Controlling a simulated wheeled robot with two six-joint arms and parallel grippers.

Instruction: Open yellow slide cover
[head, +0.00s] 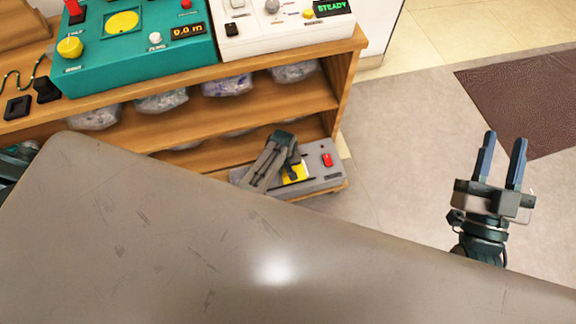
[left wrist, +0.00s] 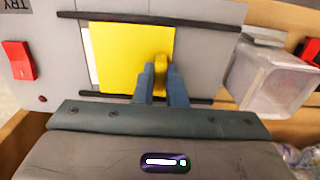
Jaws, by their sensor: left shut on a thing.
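The yellow slide cover (left wrist: 120,55) lies between two black rails on a grey panel (left wrist: 210,50). A narrow white strip shows at its left edge in the left wrist view. My left gripper (left wrist: 163,75) is shut on the cover's yellow knob (left wrist: 162,62), near the cover's right side. In the head view the cover (head: 298,171) shows only in part, and my left gripper (head: 293,160) hides the rest. The grey unit sits on the low shelf. My right gripper (head: 503,150) is open and empty over the floor at the right.
A red switch (left wrist: 18,61) is on the panel left of the cover. A clear container (left wrist: 268,75) stands to the right. A teal console (head: 140,45) and a white console (head: 280,25) stand on the wooden top. My grey body surface fills the foreground.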

